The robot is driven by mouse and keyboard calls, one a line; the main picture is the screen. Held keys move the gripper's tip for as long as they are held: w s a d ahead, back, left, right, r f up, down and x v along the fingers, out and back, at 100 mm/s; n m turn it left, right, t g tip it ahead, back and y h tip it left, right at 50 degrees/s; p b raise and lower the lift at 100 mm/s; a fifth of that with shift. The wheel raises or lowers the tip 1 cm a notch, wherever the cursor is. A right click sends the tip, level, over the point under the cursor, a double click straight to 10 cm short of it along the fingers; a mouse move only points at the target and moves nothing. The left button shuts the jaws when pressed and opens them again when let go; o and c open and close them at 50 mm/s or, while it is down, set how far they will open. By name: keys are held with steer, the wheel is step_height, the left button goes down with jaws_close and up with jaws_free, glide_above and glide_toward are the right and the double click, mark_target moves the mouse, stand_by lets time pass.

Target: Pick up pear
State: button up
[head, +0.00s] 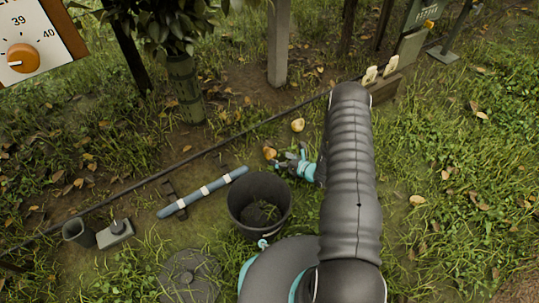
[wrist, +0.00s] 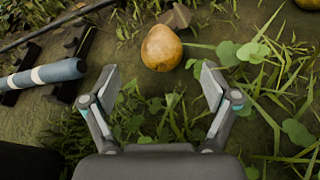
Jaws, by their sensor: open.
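A yellow-brown pear (wrist: 161,48) lies on the ground in the wrist view, just beyond my open fingertips and roughly centred between them. My gripper (wrist: 157,76) is open and empty, its two fingers spread wide. The head view shows this pear (head: 269,153) right at the tips of my gripper (head: 280,159). A second pear (head: 298,125) lies farther back, near the black hose. Its edge also shows at the top right corner of the wrist view (wrist: 307,3).
Grass and leaves surround the pear.

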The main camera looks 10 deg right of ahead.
mark_target(273, 152)
steer(key=shift+b+x, duration=0.5)
steer(key=shift+x, duration=2.7)
steer(key=shift+w+d, duration=0.1)
steer(key=shift+c, duration=0.3)
steer(key=c, duration=1.3)
steer(key=shift+o, duration=0.2)
steer(key=shift+r, duration=0.1)
steer(key=shift+r, duration=0.6)
step_height(273, 152, up, 3)
steer(key=shift+f+p, duration=0.1)
steer(key=shift+p, duration=0.45)
steer(key=w+d+r, duration=0.6)
steer(key=d, duration=0.3)
steer(key=shift+w+d+r, duration=0.2)
steer(key=shift+d+r, duration=0.15)
steer(key=shift+r, duration=0.05)
